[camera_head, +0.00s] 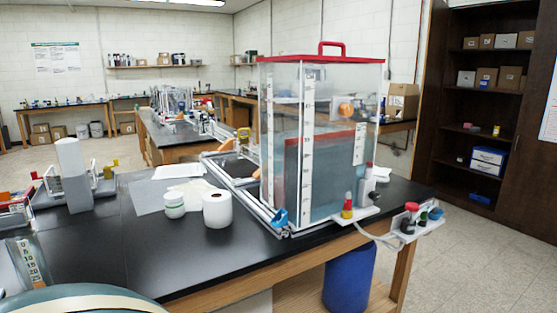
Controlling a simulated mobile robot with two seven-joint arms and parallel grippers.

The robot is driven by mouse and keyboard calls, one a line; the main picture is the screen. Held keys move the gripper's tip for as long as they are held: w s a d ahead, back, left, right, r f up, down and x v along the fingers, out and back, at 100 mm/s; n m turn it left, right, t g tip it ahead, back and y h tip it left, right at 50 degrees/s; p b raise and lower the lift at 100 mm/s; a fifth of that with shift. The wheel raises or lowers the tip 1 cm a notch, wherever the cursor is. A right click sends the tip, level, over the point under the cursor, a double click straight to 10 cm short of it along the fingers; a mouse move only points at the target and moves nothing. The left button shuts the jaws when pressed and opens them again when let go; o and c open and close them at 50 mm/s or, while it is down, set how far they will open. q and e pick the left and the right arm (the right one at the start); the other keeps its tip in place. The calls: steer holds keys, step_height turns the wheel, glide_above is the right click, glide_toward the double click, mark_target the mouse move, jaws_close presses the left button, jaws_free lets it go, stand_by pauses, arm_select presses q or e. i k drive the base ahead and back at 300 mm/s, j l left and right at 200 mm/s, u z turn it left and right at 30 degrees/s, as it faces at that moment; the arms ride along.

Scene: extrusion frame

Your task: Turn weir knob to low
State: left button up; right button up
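A clear tank (330,190) with a red lid and a red top handle stands on the black bench. It holds bluish water, and a red-topped panel shows inside it. An orange round knob (346,110) shows at the upper right of the tank. A blue knob (280,217) sits at its lower front corner, and a red and yellow fitting (347,206) is at its lower right. Which one is the weir knob, and its setting, I cannot tell; no label is readable. Neither of my grippers is in view.
A white roll (217,209) and a white jar (174,204) stand left of the tank. A small shelf with knobs (415,221) juts past the bench's right end. A blue barrel (348,278) stands below.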

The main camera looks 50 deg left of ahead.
mark_target(346, 110)
steer(key=u, duration=1.25)
